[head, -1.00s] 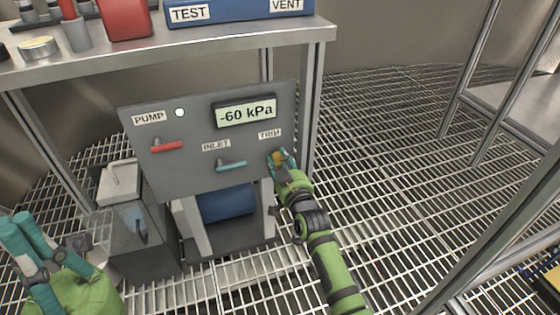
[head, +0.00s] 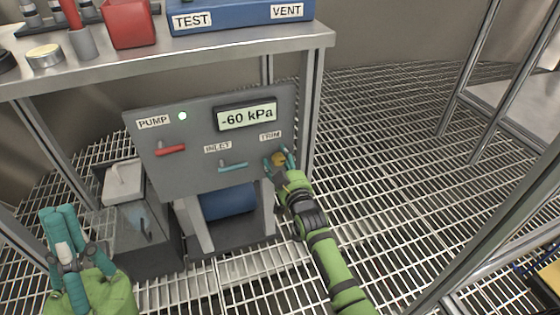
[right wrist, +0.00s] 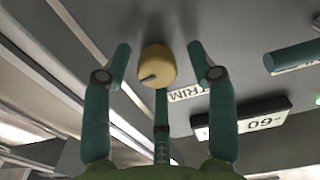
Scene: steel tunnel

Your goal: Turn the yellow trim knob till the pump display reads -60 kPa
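The pump display (head: 247,115) reads -60 kPa on the grey panel (head: 190,182). The yellow trim knob (head: 279,158) is at the panel's lower right, below the TRIM label; in the right wrist view the knob (right wrist: 158,66) shows a dark pointer mark. My right gripper (head: 280,160) is open around the knob. In the right wrist view its fingers stand on both sides with visible gaps, and a third finger is below. My left gripper (head: 62,212) is at the lower left, away from the panel, its teal fingers close together; I see nothing in it.
The panel also carries a red PUMP handle (head: 171,149), a teal INLET handle (head: 233,167) and a lit pump lamp (head: 182,116). A steel bench (head: 200,52) stands above, with a blue TEST/VENT box (head: 240,16).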

